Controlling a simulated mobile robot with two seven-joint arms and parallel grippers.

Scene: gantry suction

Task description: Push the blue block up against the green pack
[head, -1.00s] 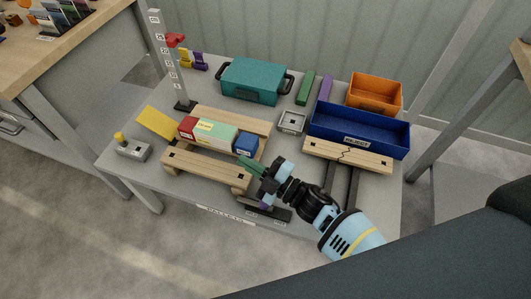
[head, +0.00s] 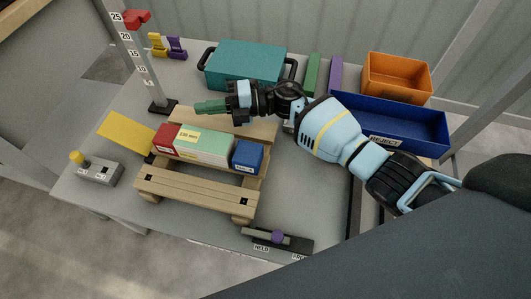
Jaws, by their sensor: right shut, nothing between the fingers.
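The light green pack (head: 207,149) with a yellow label lies on a wooden pallet-like stand (head: 195,191). The small blue block (head: 248,157) sits at the pack's right end; I cannot tell whether they touch or a thin gap is left. A red block (head: 164,141) is at the pack's left end. My right gripper (head: 205,107) is shut and empty, with green fingers pointing left. It shows above and behind the pack in the picture, apart from the blue block. My left gripper is not in view.
Behind stand a teal case (head: 244,66), a blue reject bin (head: 415,131) and an orange bin (head: 397,75). A numbered post (head: 136,55) rises at left. A slider with a purple knob (head: 277,237) is at the front edge. A yellow ramp (head: 125,131) adjoins the stand's left.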

